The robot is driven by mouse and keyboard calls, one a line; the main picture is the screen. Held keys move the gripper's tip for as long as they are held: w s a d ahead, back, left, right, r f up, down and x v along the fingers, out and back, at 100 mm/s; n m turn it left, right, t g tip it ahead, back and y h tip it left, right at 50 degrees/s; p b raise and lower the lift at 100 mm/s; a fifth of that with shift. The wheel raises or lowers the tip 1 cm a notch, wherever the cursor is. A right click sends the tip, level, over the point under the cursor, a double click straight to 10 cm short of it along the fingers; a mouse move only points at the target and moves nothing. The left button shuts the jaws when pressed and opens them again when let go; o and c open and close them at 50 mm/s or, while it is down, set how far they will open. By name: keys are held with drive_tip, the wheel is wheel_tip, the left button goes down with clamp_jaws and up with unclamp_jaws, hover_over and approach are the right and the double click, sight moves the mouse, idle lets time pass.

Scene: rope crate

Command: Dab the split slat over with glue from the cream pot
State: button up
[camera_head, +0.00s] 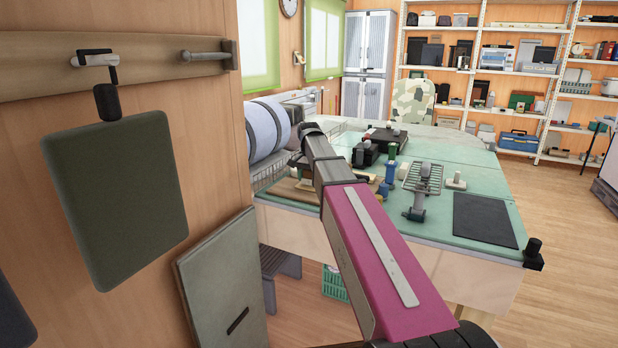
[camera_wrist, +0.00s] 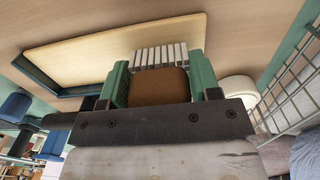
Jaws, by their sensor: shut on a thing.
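My gripper (camera_wrist: 158,78) has two green fingers shut on a brown block-like thing, which looks like a brush (camera_wrist: 158,88). A row of white ribbed strips, perhaps its bristles, shows beyond the brown part. A round cream pot (camera_wrist: 238,90) stands to the right of my gripper in the wrist view, partly hidden by the gripper body. A split slat cannot be made out in either view. In the head view my arm reaches over the left end of the workbench, and its gripper end is hidden behind the arm.
A pale panel with a dark edge (camera_wrist: 115,45) lies beyond my gripper. A wire rack (camera_wrist: 290,92) is close on the right. The green-topped workbench (camera_head: 462,168) holds tools, black cases and a dark mat (camera_head: 484,219). A wooden wall is close on the left.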

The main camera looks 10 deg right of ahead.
drive_tip(key=shift+f, duration=0.3)
drive_tip(key=shift+s+d, duration=0.1)
drive_tip(key=shift+d, duration=0.05)
drive_tip(key=shift+s+d+r, duration=0.1)
drive_tip(key=shift+s+d, duration=0.35)
drive_tip(key=shift+d, duration=0.25)
drive_tip(key=shift+s+d, duration=0.45)
drive_tip(key=shift+d, duration=0.25)
drive_tip(key=shift+s+d, duration=0.55)
drive_tip(key=shift+d, duration=0.2)
drive_tip(key=shift+s+d, duration=0.5)
drive_tip(key=shift+d, duration=0.25)
drive_tip(key=shift+d, duration=0.1)
drive_tip(key=shift+s+d, duration=0.5)
drive_tip(key=shift+d, duration=0.25)
drive_tip(key=shift+s+d, duration=0.5)
drive_tip(key=shift+d, duration=0.25)
drive_tip(key=shift+w+a, duration=0.1)
drive_tip(key=shift+a, duration=0.05)
drive_tip(key=shift+w+a, duration=0.5)
drive_tip(key=shift+a, duration=0.25)
drive_tip(key=shift+w+a, duration=0.45)
drive_tip(key=shift+a, duration=0.25)
